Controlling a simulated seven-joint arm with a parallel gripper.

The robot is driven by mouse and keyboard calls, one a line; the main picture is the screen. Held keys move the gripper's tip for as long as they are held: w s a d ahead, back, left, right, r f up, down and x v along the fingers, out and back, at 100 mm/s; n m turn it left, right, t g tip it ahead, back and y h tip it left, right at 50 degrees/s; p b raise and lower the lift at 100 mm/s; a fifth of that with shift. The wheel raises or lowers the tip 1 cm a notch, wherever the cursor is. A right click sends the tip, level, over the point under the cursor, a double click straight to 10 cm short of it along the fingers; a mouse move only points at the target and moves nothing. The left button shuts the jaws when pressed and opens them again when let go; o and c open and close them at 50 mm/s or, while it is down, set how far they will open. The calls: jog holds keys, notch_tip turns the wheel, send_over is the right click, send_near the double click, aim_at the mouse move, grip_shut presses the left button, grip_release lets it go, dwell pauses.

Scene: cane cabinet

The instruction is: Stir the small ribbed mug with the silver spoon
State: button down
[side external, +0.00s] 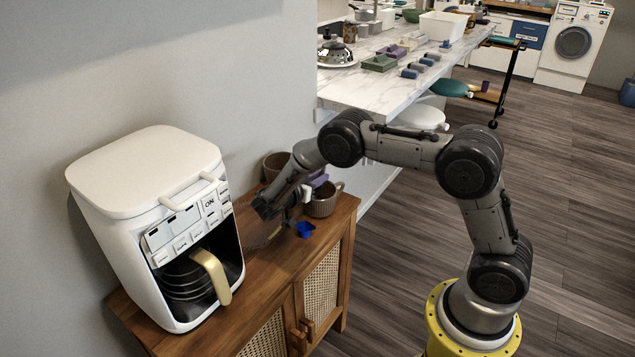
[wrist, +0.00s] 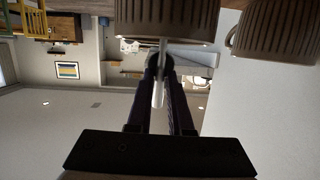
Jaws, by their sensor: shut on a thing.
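My gripper (side external: 268,206) is low over the wooden cabinet top, beside a brown ribbed mug (side external: 323,203). In the wrist view its dark fingers (wrist: 165,72) are shut on the thin silver spoon (wrist: 158,92). The spoon runs from the fingers to the rim of a ribbed mug (wrist: 165,18); whether its tip is inside or in front of the mug is unclear. A second ribbed mug (wrist: 275,35) shows at the right of the wrist view. In the side view another brown mug (side external: 274,163) stands behind my gripper, partly hidden.
A white coffee maker (side external: 140,190) with a gold-handled pot stands left on the wooden cabinet (side external: 283,268). A small blue object (side external: 305,229) lies before the front mug, and a purple object (side external: 318,180) is behind it. A wall borders the back.

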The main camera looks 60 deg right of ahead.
jog(key=shift+d+r, duration=0.25)
jog(key=shift+r, duration=0.7)
jog(key=shift+d+r, duration=0.25)
jog(key=shift+r, duration=0.7)
jog(key=shift+d+r, duration=0.25)
jog(key=shift+r, duration=0.7)
notch_tip(320, 180, up, 5)
